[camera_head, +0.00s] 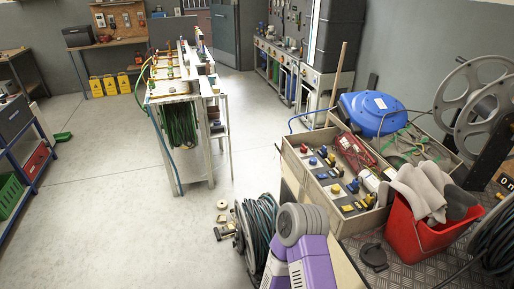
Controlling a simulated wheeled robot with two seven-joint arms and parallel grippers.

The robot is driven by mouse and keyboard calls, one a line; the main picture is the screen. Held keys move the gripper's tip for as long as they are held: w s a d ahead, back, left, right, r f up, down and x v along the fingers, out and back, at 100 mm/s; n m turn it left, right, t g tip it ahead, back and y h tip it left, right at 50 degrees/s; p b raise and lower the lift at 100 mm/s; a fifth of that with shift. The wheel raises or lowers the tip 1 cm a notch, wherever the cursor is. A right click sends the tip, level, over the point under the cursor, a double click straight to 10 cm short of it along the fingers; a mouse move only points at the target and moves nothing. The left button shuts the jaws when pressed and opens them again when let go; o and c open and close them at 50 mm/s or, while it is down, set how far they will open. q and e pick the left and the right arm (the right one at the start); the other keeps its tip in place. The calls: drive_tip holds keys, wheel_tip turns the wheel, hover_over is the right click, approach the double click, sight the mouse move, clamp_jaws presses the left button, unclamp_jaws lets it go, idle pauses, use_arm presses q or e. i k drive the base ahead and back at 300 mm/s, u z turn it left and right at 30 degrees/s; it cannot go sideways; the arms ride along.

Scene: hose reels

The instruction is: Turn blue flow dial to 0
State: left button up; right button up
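I cannot tell which thing is the blue flow dial, and I can read no dial marking. Small blue, red and yellow fittings sit in a divided wooden crate (286,150) at the right; one small blue piece (336,188) is among them. A pale bench (190,95) in the middle carries a row of small coloured valve-like parts along its top, too small to tell apart. Neither of my grippers shows in the head view.
A red bucket (425,238) with grey gloves (420,188) and a blue reel (369,112) stand at the right. A hose reel (257,228) and small loose parts (222,205) are on the floor. Blue shelving (38,172) is at the left. The floor left of the bench is mostly clear.

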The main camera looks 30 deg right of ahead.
sight(313, 162)
drive_tip(key=u, duration=0.1)
drive_tip(key=i, duration=1)
drive_tip(key=z, duration=0.45)
